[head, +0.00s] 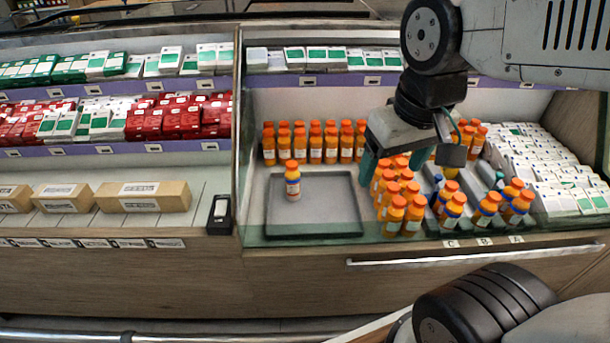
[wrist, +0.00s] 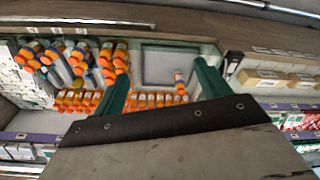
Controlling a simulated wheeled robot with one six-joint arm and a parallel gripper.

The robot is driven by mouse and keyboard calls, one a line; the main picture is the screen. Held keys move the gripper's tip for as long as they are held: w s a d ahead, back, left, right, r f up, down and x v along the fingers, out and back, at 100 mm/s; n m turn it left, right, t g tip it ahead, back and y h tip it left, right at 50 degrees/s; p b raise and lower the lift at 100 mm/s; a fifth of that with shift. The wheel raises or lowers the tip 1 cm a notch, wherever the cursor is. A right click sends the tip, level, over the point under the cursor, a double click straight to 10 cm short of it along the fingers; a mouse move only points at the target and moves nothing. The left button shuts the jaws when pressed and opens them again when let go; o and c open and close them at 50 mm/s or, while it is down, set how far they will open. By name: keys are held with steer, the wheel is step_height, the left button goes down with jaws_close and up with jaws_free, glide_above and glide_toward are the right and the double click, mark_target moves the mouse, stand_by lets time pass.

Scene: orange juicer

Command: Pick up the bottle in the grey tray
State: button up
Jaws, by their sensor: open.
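One orange juice bottle (head: 292,182) with an orange cap and a pale label stands upright in the left part of the grey tray (head: 330,208). The rest of the tray is bare. In the wrist view the scene appears turned over. There the bottle (wrist: 179,85) and the tray (wrist: 150,62) show between the two spread green fingers (wrist: 163,82), beyond them and not touched.
Several orange bottles (head: 395,205) crowd right of the tray, and a row of them (head: 315,145) stands behind it. White boxes (head: 555,180) fill the right side. A glass front edge (head: 300,238) and a left divider (head: 238,130) bound the case.

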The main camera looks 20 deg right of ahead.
steer(key=w+f+t, duration=0.1)
steer(key=w+f, duration=0.1)
steer(key=w, duration=0.5)
steer(key=w+f+t, duration=0.2)
steer(key=w+f, duration=0.1)
steer(key=w, duration=0.4)
steer(key=n+t+y, duration=0.2)
steer(key=t, duration=0.6)
glide_above(295, 175)
steer(key=s, duration=0.5)
step_height(295, 175, down, 22)
steer(key=f, duration=0.4)
steer(key=d+f, duration=0.1)
steer(key=f, duration=0.2)
steer(key=shift+w, duration=0.15)
steer(key=shift+w+a+f, duration=0.15)
steer(key=shift+w+f, duration=0.05)
steer(key=shift+w, duration=0.45)
steer(key=shift+x, duration=3.1)
steer(key=shift+r, duration=0.1)
